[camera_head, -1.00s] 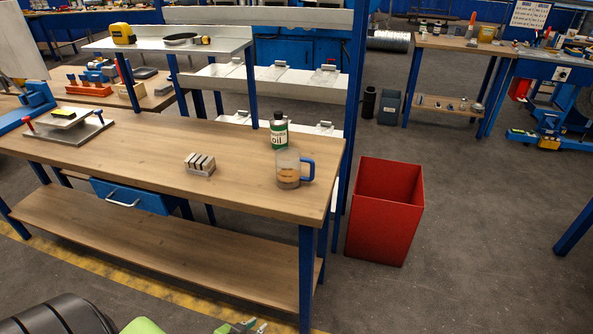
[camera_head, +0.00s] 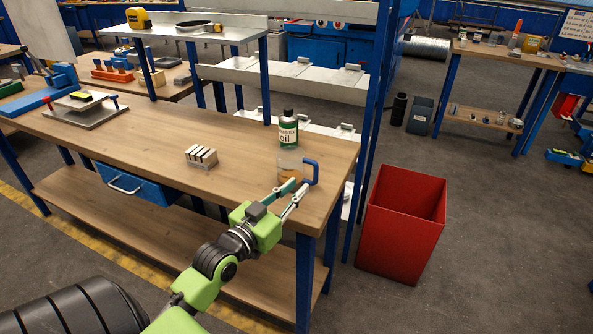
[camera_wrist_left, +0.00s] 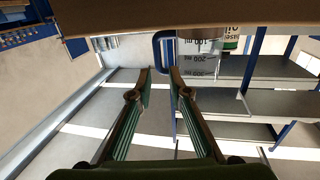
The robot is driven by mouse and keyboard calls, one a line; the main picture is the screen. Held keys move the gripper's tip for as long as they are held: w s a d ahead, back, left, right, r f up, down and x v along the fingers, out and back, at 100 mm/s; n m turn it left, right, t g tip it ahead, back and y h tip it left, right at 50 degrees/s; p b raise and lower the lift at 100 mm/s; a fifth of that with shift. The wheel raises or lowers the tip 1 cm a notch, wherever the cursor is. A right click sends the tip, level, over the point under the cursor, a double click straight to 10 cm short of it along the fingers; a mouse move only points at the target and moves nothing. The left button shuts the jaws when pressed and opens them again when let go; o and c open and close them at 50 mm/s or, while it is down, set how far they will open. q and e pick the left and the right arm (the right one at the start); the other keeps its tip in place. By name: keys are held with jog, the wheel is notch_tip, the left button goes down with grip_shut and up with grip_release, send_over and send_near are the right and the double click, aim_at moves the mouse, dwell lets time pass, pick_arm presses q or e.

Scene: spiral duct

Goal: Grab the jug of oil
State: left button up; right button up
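The jug's marked wall (camera_wrist_left: 197,62) shows just right of the handle. I cannot tell whether a finger touches the jug. My right gripper is not in view.
A dark bottle labelled oil (camera_head: 288,130) stands just behind the jug. A slotted metal block (camera_head: 201,157) lies left on the workbench (camera_head: 150,150). A red bin (camera_head: 402,225) stands right of the bench. A blue post (camera_head: 373,130) rises behind the bench's right end.

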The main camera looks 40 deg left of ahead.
aim_at(314, 174)
pick_arm(q)
jog(key=w, duration=0.4)
jog(key=shift+f, duration=0.2)
jog(key=shift+w+r+p, duration=0.1)
jog(key=shift+w+p, duration=0.2)
jog(key=w, duration=0.4)
jog(key=shift+w+f+p, duration=0.25)
jog(key=shift+w+p, duration=0.05)
jog(key=shift+p, duration=0.1)
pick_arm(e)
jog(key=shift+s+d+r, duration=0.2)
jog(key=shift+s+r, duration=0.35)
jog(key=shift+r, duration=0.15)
pick_arm(q)
jog(key=shift+s, duration=0.1)
grip_shut()
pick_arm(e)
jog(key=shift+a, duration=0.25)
